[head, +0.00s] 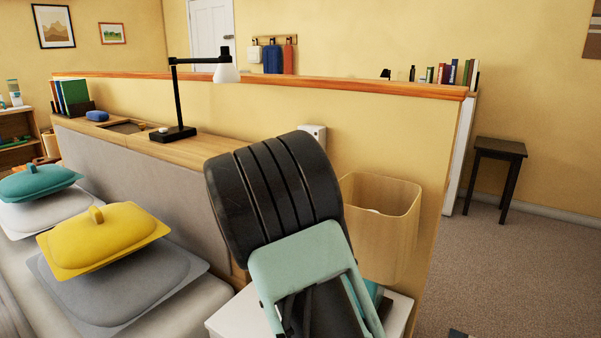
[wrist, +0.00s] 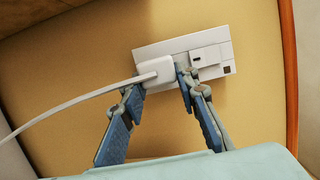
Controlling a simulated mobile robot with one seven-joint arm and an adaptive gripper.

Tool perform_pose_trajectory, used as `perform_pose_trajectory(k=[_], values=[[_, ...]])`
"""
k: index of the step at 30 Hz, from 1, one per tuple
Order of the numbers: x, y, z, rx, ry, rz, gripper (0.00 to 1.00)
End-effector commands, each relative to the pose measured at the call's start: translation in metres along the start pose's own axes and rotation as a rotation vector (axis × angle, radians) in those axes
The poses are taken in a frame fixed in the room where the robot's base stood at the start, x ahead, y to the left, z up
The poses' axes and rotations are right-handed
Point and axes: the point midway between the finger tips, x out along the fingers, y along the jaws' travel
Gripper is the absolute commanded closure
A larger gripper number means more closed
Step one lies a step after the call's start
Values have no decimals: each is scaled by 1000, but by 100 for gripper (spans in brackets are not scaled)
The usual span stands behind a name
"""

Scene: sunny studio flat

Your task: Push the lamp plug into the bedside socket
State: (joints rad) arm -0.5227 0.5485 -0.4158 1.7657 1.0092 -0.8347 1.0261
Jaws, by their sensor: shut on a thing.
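In the wrist view, the white lamp plug (wrist: 156,71) with its white cord (wrist: 75,104) is between the two fingertips of my gripper (wrist: 158,83), which is shut on it. The plug lies over the left part of the white bedside socket plate (wrist: 212,44). I cannot tell whether its pins are in the socket. The plate looks tilted in this view. In the head view, the socket (head: 318,132) shows on the low wall just above my arm. My fingertips and the plug are hidden there. The black desk lamp (head: 177,98) with a white shade stands on the wooden ledge.
A wooden bin (head: 404,222) is against the low wall, right of my arm. A white cabinet top (head: 228,312) is below my arm. A dark stool (head: 497,153) and open carpet are at the right.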

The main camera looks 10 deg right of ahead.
Motion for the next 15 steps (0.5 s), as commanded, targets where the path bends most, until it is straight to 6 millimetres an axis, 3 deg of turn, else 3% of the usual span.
perform_pose_trajectory(k=[15], values=[[7,1,-3,1,2,-1,95]])
